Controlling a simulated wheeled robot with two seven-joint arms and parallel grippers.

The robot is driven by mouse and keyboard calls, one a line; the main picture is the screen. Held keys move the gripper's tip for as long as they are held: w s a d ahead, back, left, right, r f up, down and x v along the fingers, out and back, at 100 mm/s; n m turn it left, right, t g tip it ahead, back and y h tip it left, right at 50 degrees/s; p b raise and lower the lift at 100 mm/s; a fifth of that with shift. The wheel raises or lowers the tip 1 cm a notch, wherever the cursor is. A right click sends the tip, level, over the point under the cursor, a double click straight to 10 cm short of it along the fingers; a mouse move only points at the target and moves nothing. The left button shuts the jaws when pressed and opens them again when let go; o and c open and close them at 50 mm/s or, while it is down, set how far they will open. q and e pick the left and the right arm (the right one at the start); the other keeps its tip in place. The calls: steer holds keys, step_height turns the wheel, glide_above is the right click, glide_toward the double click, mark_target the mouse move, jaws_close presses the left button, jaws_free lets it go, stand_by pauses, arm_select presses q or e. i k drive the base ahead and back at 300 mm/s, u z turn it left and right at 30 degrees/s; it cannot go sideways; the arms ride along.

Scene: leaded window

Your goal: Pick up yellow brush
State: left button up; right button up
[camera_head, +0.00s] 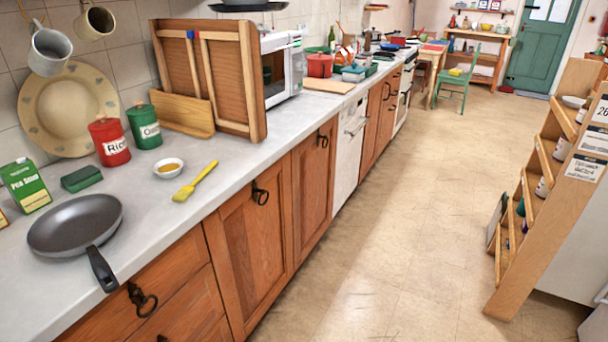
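A yellow brush (195,181) lies on the grey-white countertop (255,150), close to its front edge. Its handle points up and to the right, and its wider head is at the lower left. A small white bowl (168,168) with yellowish-brown contents stands just behind and to the left of the brush, apart from it. Nothing covers the brush. Neither of my grippers shows in the head view.
A dark frying pan (75,225) sits left of the brush, its handle over the counter edge. A green sponge (81,178), red canister (109,142) and green canister (143,127) stand behind. A wooden shelf rack (545,190) is at right. The floor between is clear.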

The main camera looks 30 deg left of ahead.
mark_target(185, 191)
steer(key=z, duration=0.5)
steer(key=i, duration=0.8)
steer(key=u, duration=3.3)
